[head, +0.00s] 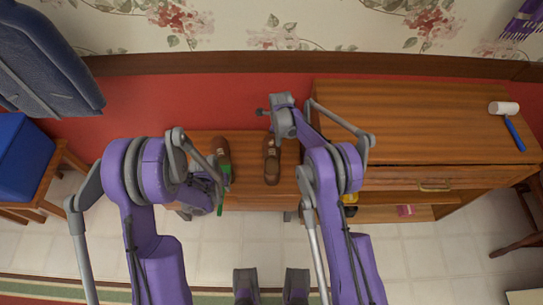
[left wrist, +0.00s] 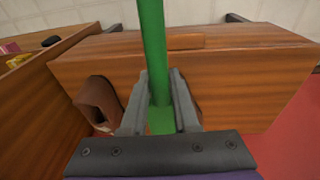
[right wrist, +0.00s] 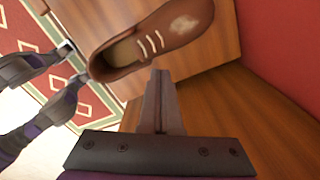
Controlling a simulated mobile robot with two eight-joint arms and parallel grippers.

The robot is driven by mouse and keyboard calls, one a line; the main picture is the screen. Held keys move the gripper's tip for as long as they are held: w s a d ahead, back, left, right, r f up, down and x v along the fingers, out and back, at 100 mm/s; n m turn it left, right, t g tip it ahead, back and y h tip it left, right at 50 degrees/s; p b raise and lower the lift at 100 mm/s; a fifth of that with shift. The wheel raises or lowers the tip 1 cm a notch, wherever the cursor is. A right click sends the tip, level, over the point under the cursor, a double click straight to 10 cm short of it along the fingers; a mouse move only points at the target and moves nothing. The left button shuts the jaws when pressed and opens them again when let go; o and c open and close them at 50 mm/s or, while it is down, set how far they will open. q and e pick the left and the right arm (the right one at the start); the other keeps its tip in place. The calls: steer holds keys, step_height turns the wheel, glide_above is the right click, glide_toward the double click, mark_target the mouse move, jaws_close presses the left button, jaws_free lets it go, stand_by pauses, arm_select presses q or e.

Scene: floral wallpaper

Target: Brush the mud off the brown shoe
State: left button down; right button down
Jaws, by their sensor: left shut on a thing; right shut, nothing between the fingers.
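One brown shoe (left wrist: 97,103) also shows in the left wrist view. My right gripper (right wrist: 160,85) is shut and empty, close to the laced shoe, with no clear contact.
A wooden cabinet (head: 410,120) stands right of the bench, with a blue-handled mallet (head: 511,125) on top and small items on its lower shelf. Tiled floor (head: 420,260) is open in front.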

steer(key=shift+r, duration=0.1)
step_height(320, 180, up, 12)
stand_by(0.5)
